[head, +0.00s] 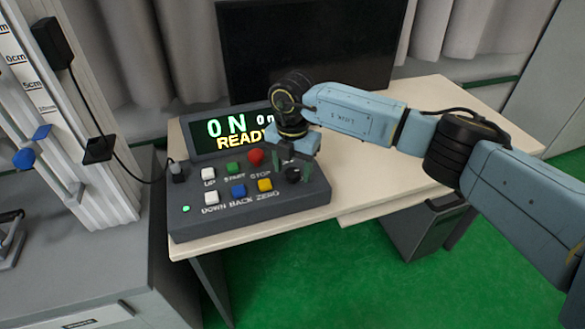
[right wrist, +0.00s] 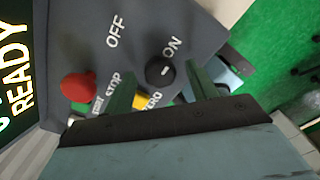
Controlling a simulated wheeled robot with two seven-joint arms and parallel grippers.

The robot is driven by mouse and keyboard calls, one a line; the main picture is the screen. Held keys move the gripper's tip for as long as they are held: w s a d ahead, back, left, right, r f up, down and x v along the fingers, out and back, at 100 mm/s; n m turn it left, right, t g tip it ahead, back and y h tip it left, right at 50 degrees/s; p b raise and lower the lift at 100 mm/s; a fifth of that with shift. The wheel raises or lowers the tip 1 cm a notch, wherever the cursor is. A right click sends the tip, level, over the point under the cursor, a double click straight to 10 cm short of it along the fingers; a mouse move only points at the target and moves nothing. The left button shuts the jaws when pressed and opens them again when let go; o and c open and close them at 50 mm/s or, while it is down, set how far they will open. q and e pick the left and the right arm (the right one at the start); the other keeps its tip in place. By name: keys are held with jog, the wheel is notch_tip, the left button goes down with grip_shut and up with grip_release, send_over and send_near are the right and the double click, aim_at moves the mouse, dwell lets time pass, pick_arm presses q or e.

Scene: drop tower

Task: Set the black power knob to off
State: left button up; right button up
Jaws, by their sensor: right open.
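The black power knob (head: 292,175) is on the right side of the grey control box (head: 310,197). In the right wrist view the knob (right wrist: 160,71) sits between the printed words OFF and ON, its white mark toward ON. My right gripper (head: 293,170) is over the knob, partly covering it in the head view. In the right wrist view its two green fingers (right wrist: 162,88) are open, one on each side of the knob; I cannot tell whether they touch it. The display (head: 235,131) reads ON and READY. My left gripper is not in view.
A red stop button (head: 256,156) and a yellow zero button (head: 265,185) lie close to the knob, with several other buttons to the left. The box stands on a pale desk (head: 355,178) before a dark monitor (head: 305,50). A measuring tower (head: 75,120) stands at left.

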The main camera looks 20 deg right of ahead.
jog(key=c, duration=1)
